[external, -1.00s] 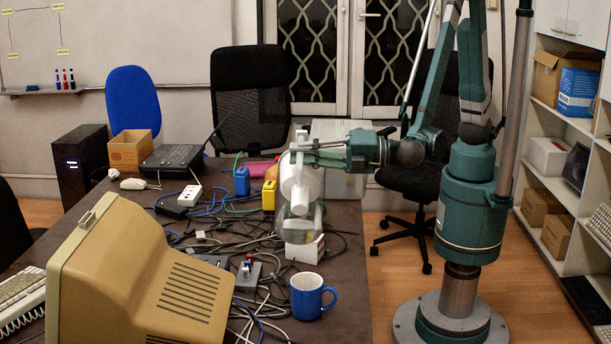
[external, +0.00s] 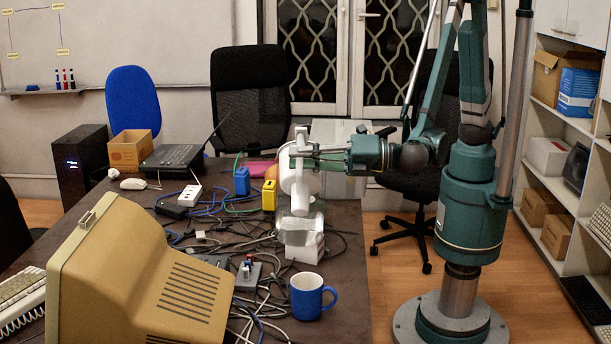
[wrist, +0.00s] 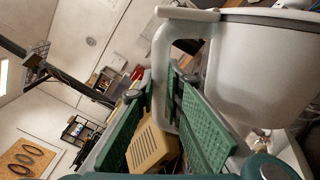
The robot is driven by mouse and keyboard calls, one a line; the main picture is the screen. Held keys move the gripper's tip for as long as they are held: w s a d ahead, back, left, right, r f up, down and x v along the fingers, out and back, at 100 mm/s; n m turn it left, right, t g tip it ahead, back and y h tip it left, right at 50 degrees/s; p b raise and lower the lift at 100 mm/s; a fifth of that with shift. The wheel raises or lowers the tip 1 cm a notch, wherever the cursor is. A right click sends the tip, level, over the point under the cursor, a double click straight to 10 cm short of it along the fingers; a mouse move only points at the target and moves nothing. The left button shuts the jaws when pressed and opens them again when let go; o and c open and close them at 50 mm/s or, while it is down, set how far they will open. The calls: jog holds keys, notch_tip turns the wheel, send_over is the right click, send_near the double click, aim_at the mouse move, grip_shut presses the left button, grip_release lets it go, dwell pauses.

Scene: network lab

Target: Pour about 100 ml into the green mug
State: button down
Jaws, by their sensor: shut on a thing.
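My gripper (external: 312,154) is above the right half of the desk, shut on the handle of a pale grey-white jug (external: 300,178). In the wrist view, the jug's handle (wrist: 160,62) passes between the green finger pads of my gripper (wrist: 164,88), and its rounded body (wrist: 262,65) fills the upper right. A clear, glass-like shape (external: 300,228) shows directly below the jug; I cannot tell whether it is part of it. A blue mug (external: 312,297) stands upright near the desk's front right. I see no green mug. The jug's contents are hidden, and no stream is visible.
Tangled cables and a small white box (external: 305,249) lie between jug and mug. A beige monitor (external: 140,275) fills the front left. The desk's right edge is close.

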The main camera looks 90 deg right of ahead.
jog(key=shift+a+r, duration=0.1)
jog(key=shift+a, duration=0.1)
dwell(0.5)
jog(key=shift+a+n, duration=0.3)
jog(key=shift+n, duration=0.1)
jog(key=shift+a+r, duration=0.15)
jog(key=shift+r, duration=0.1)
jog(key=shift+a+r+n, duration=0.15)
jog(key=shift+n, duration=0.15)
